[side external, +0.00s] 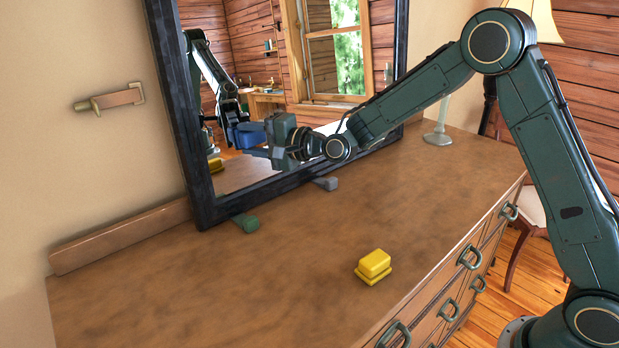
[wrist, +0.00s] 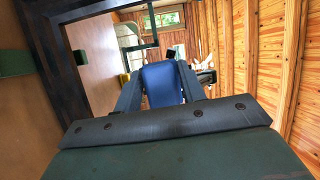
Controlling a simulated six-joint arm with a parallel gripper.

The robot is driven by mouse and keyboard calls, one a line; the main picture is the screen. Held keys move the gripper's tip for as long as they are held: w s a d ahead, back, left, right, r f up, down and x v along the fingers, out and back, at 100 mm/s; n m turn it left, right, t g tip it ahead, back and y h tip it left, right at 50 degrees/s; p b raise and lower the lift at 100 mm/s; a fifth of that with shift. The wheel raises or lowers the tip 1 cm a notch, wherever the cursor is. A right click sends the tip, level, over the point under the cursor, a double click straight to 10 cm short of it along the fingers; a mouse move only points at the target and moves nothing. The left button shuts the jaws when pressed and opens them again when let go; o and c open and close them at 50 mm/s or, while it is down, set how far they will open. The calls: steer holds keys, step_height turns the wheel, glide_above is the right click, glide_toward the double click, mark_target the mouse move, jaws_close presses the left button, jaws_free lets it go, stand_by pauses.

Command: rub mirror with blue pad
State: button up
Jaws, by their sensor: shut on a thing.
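The mirror (side external: 281,118) stands upright in a dark frame at the back of the brown dresser. My gripper (side external: 262,146) is in front of the glass, level with its lower middle, in the side view. It is shut on the blue pad (side external: 242,134), which faces the glass. In the wrist view the blue pad (wrist: 162,84) sits between the two dark fingers. The pad and its reflection run together in the side view, so I cannot tell whether it touches the glass.
A yellow block (side external: 373,266) sits on the dresser top (side external: 200,290) near the front edge. A green stub (side external: 245,223) and a grey stub (side external: 326,184) lie at the mirror's foot. The dresser's left part is clear.

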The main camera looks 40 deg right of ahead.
steer(key=shift+d, duration=0.1)
steer(key=shift+s+d, duration=0.1)
steer(key=shift+d, duration=1.7)
steer(key=shift+d, duration=0.1)
steer(key=shift+d, duration=1.8)
steer(key=shift+d, duration=1.9)
steer(key=shift+a, duration=0.15)
steer(key=shift+a, duration=1.8)
